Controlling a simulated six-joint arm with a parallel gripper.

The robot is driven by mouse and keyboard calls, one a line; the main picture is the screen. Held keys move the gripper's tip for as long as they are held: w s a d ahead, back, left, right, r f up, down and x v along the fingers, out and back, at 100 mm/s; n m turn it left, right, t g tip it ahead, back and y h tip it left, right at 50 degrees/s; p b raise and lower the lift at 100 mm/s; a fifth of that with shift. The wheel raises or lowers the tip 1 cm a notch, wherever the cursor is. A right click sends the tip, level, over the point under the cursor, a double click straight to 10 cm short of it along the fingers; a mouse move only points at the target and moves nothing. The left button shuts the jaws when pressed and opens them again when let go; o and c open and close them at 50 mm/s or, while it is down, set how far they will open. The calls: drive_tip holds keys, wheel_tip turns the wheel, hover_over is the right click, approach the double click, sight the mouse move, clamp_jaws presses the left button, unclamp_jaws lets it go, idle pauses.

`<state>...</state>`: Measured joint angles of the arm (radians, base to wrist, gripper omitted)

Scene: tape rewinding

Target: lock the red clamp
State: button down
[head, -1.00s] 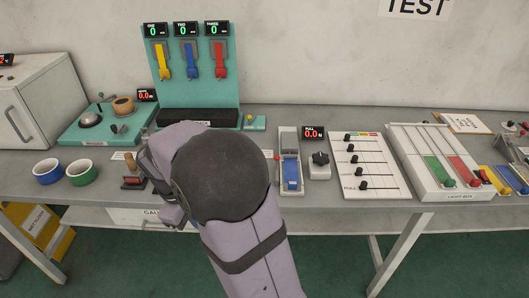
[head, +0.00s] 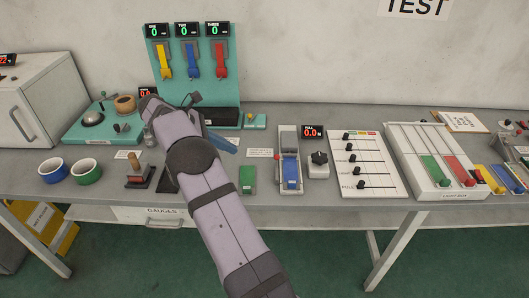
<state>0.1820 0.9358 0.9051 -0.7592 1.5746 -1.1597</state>
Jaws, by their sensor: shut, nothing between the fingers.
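The red clamp (head: 221,62) hangs on the teal upright panel (head: 237,85) at the back, under the display marked THREE, which reads 0. It is the rightmost of three clamps, and its lever points down. The yellow clamp (head: 164,62) and blue clamp (head: 192,62) hang to its left, also levers down.
A teal board with a bell (head: 92,118) lies left of my arm. Blue and green bowls (head: 53,171) and a wooden-handled stamp (head: 134,168) stand in front. A blue-switch unit (head: 291,172), black knob (head: 318,164) and slider board (head: 367,165) are to the right.

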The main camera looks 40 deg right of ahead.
drive_tip(key=shift+d+r, duration=0.2)
drive_tip(key=shift+d, duration=0.15)
drive_tip(key=p, duration=0.2)
approach(277, 166)
drive_tip(key=shift+w+d+f, duration=0.25)
drive_tip(key=shift+w+f, duration=0.8)
drive_tip(key=shift+w, duration=0.05)
drive_tip(key=shift+s+d+r+p, duration=0.1)
drive_tip(key=shift+s+d+p, duration=0.2)
drive_tip(key=shift+d, duration=0.2)
drive_tip(key=shift+s+d+p, duration=0.2)
drive_tip(key=shift+d+p, duration=0.2)
drive_tip(key=shift+d, duration=0.1)
drive_tip(key=shift+s+d, duration=0.35)
drive_tip(key=shift+d, duration=0.4)
